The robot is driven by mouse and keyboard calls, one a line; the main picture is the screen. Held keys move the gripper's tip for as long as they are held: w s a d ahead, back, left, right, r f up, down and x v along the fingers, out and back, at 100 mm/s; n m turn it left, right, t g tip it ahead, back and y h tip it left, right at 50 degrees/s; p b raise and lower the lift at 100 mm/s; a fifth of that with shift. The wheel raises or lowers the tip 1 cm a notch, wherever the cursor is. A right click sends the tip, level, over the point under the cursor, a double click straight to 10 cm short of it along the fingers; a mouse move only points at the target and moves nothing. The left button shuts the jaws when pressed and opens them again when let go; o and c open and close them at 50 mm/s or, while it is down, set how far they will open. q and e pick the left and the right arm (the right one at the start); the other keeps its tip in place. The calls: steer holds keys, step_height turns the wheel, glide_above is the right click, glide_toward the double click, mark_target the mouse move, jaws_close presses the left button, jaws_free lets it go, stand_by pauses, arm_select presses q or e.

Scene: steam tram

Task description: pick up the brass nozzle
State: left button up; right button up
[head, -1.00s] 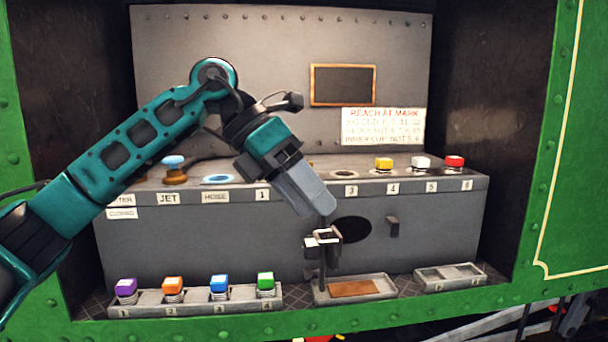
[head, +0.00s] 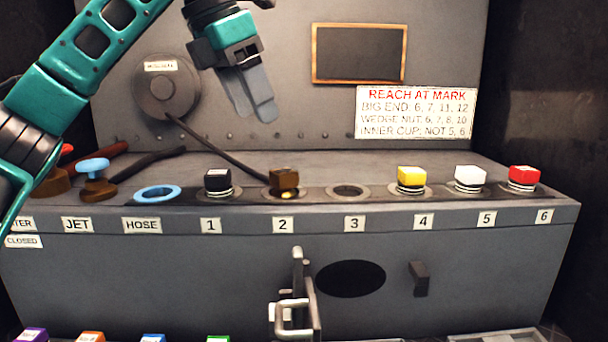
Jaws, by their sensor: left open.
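A small brown block with a brass-yellow patch (head: 284,181) sits in the place marked 2 on the grey ledge. A dark hose (head: 215,146) runs from the wall reel to it, so it looks like the brass nozzle, though I cannot tell its exact shape. My left gripper (head: 255,110) is open and empty. It hangs in front of the back wall, above and a little left of the block in the picture, clear of it, with its fingers pointing down. My right gripper is out of view.
A black cap (head: 218,182) stands at place 1, close to the block. Place 3 (head: 350,191) is an empty hole. Yellow (head: 411,179), white (head: 470,178) and red (head: 524,178) caps fill 4 to 6. A blue-topped valve (head: 94,178) and blue ring (head: 158,194) are left.

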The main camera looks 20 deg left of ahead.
arm_select(q)
steer(key=b, duration=0.1)
glide_above(283, 171)
steer(key=s, duration=0.2)
steer(key=f, duration=0.4)
steer(key=a+f, duration=0.1)
steer(key=f, duration=0.1)
steer(key=shift+s, duration=0.2)
steer(key=shift+w+d+f, duration=0.15)
steer(key=shift+w+f, duration=0.05)
steer(key=shift+f, duration=0.35)
steer(key=x, duration=0.5)
steer(key=shift+w, duration=0.3)
steer(key=c, duration=1.2)
jaws_close()
